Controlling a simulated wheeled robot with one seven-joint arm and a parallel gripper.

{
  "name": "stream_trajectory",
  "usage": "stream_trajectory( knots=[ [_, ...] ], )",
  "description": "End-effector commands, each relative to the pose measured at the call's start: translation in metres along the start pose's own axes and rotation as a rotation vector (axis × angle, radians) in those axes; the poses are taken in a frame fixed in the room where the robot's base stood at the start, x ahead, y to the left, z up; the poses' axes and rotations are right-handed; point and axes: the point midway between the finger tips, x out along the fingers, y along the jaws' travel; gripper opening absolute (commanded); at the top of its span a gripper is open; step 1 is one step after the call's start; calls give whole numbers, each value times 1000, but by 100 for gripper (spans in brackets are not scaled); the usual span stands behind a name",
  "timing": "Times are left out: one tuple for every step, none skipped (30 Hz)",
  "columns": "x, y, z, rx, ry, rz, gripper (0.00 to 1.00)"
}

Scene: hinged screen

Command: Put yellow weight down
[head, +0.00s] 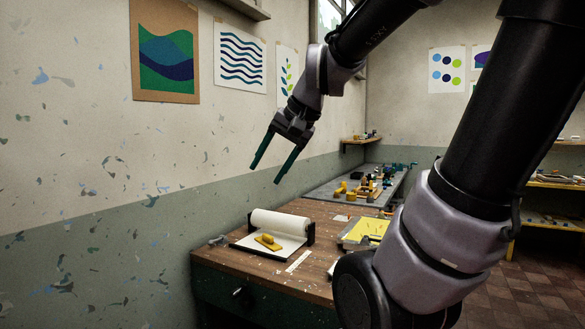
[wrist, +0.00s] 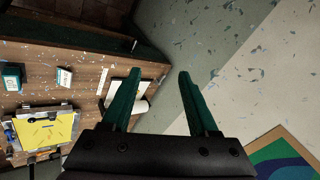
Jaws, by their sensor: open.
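The yellow weight (head: 268,241) rests on white paper in front of the paper roll (head: 280,222) on the wooden table. My gripper (head: 265,172) is open and empty, high above the table and apart from the weight, near the wall. In the wrist view my gripper (wrist: 153,85) shows two green fingers spread wide with nothing between them. The white paper (wrist: 127,92) is partly behind the left finger there, and I cannot make out the weight in that view.
A hinged screen with a yellow sheet (head: 366,230) stands on the table to the right; its yellow sheet (wrist: 45,133) also shows in the wrist view. A grey bench (head: 330,192) behind holds several small items. The painted wall (head: 100,180) is close on the left.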

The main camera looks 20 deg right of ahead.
Motion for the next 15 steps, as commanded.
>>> stream_trajectory(
  knots=[
    [-12, 9, 9, -61, 35, 18, 60],
    [-17, 15, 13, -91, 52, 32, 60],
    [-23, 21, 16, -128, 74, 48, 60],
    [-27, 26, 19, -150, 86, 59, 60],
    [-30, 30, 21, -169, 98, 68, 60],
    [-33, 34, 23, -190, 111, 78, 60],
    [-35, 36, 24, -202, 118, 84, 60],
    [-36, 38, 24, -210, 124, 88, 60],
    [-37, 40, 25, -218, 129, 93, 60],
    [-38, 41, 25, -222, 131, 96, 60],
    [-38, 41, 25, -224, 131, 97, 60],
    [-38, 41, 25, -224, 132, 98, 60],
    [-38, 41, 25, -224, 131, 98, 60],
    [-38, 41, 25, -224, 131, 97, 60],
    [-38, 41, 25, -223, 131, 97, 60]
  ],
)
